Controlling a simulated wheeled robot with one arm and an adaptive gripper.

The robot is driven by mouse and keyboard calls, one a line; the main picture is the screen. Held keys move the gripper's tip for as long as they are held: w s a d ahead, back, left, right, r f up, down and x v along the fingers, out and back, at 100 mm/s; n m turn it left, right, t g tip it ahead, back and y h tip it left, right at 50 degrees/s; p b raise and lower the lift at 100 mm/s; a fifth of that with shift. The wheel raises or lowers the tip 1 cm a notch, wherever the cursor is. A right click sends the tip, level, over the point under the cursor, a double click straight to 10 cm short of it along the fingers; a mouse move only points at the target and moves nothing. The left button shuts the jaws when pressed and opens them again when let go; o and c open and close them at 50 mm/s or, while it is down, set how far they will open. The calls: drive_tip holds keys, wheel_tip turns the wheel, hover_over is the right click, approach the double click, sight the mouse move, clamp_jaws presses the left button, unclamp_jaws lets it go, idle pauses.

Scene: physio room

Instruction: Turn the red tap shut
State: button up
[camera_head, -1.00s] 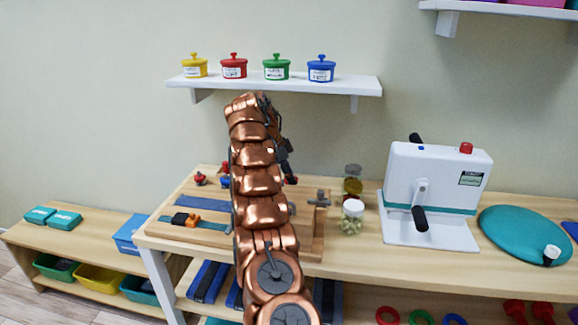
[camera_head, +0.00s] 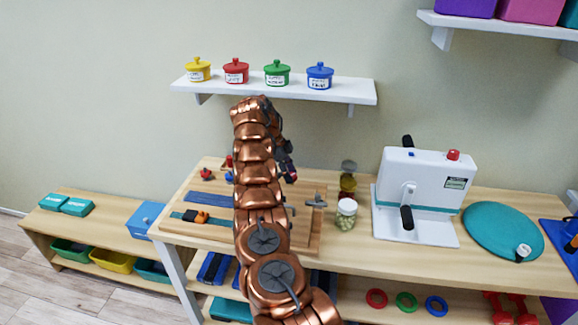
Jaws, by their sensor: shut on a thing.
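My gripper (camera_head: 289,173) is dark and small in the head view, beside the copper arm over the right half of the wooden board (camera_head: 316,240). It is shut, and a small reddish part, which seems to be the red tap (camera_head: 292,179), shows at its fingertips. The arm and fingers hide most of this spot, so how far the tap is turned cannot be told. Another small red fitting (camera_head: 207,174) stands at the board's back left. A grey metal fitting (camera_head: 316,201) is on the board's right side.
Jars (camera_head: 346,213) stand just right of the board, then a white machine (camera_head: 415,195) and a teal disc (camera_head: 502,231). A wall shelf (camera_head: 350,91) with several coloured pots is behind and above the arm. The low bench (camera_head: 95,233) at left holds teal boxes.

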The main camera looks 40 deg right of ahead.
drive_tip(key=shift+p, duration=0.4)
drive_tip(key=o, duration=1.2)
drive_tip(key=shift+c, duration=0.2)
drive_tip(key=shift+f+b, duration=0.3)
drive_tip(key=shift+b, duration=0.9)
drive_tip(key=n+t+h+b, duration=0.1)
drive_tip(key=n+b, duration=0.3)
drive_tip(key=b, duration=1)
drive_tip(key=shift+s+n, duration=0.1)
drive_tip(key=shift+n, duration=0.2)
